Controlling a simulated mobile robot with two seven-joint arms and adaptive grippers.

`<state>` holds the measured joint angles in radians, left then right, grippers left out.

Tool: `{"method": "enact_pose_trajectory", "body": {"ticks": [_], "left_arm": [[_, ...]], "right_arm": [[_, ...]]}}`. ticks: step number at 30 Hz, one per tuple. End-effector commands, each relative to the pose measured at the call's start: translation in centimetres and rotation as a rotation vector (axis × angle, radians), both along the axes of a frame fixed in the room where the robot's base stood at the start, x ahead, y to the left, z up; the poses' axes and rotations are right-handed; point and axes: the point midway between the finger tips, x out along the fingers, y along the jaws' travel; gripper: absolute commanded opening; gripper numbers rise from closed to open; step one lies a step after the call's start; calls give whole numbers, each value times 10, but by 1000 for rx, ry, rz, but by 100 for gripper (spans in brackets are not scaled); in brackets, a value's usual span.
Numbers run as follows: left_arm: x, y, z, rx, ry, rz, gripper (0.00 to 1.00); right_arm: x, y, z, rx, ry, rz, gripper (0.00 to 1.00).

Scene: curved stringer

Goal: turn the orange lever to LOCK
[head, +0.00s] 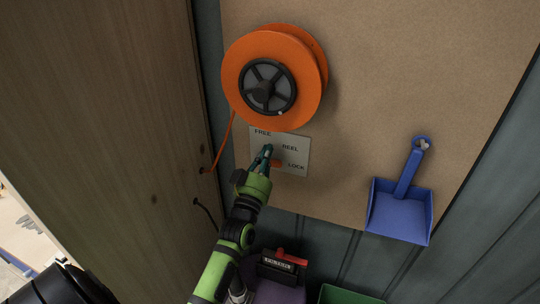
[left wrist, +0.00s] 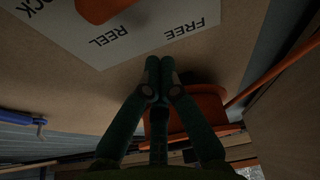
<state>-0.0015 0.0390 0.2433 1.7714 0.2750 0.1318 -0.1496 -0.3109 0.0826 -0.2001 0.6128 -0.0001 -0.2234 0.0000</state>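A pale label plate (head: 293,158) on the tan board reads FREE, REEL and LOCK from upper left to lower right. The orange lever (head: 276,162) shows as a small piece on the plate, left of LOCK, partly hidden by my left gripper (head: 267,149). In the left wrist view the lever (left wrist: 100,8) is cut off by the top edge, near REEL. The fingers of my left gripper (left wrist: 159,72) are together with nothing seen between them, apart from the lever in that view. I cannot tell exactly where the lever points. My right gripper is not in view.
A large orange reel (head: 240,75) sits just above the plate, its orange cord hanging at left. A blue dustpan (head: 400,214) hangs at right. A dark box with a red handle (head: 283,263) is below. A wooden panel (head: 100,110) stands at left.

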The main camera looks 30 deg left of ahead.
Motion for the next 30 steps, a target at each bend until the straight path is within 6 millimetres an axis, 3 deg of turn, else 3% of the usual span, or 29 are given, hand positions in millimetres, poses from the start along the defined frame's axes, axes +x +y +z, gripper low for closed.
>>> {"method": "enact_pose_trajectory", "body": {"ticks": [3, 6, 10, 24, 30], "left_arm": [[21, 5, 6, 1, 3, -1, 0], [18, 3, -16, 1, 8, -1, 0], [19, 1, -28, 1, 3, -1, 0], [18, 1, -36, 5, 3, -1, 0], [19, -2, -51, 117, 30, -1, 0]], "right_arm": [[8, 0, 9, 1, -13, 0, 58], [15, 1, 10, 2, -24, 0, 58], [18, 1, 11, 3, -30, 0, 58], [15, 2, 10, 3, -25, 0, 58], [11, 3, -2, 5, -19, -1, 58]]}}
